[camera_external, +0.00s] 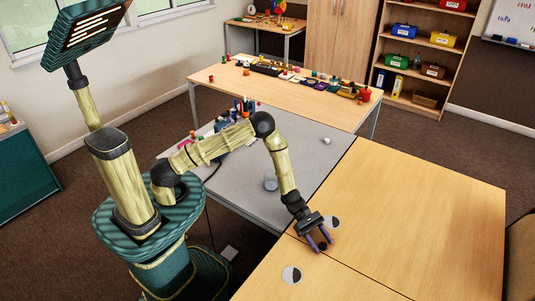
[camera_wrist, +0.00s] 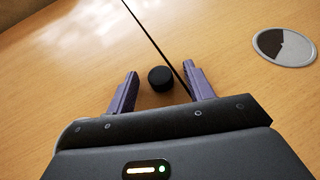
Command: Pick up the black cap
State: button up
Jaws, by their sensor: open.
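The black cap (camera_wrist: 160,78) is a small dark round piece on the light wooden table. In the wrist view it lies between the two purple fingers of my gripper (camera_wrist: 160,86), a little toward the right one, with a gap to the left one. In the external view the black cap (camera_external: 322,246) shows as a dark spot by the fingertips. My gripper (camera_external: 319,243) is open and low over the table, pointing down.
A half-dark, half-white disc (camera_wrist: 284,46) lies right of the gripper; another disc (camera_external: 291,274) lies nearer the front. A seam between tabletops runs beside the cap. The wooden tabletop (camera_external: 420,200) at right is clear.

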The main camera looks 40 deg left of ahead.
jog(key=shift+c, duration=0.2)
dwell(0.3)
jog(key=c, duration=1)
jog(key=shift+c, duration=0.2)
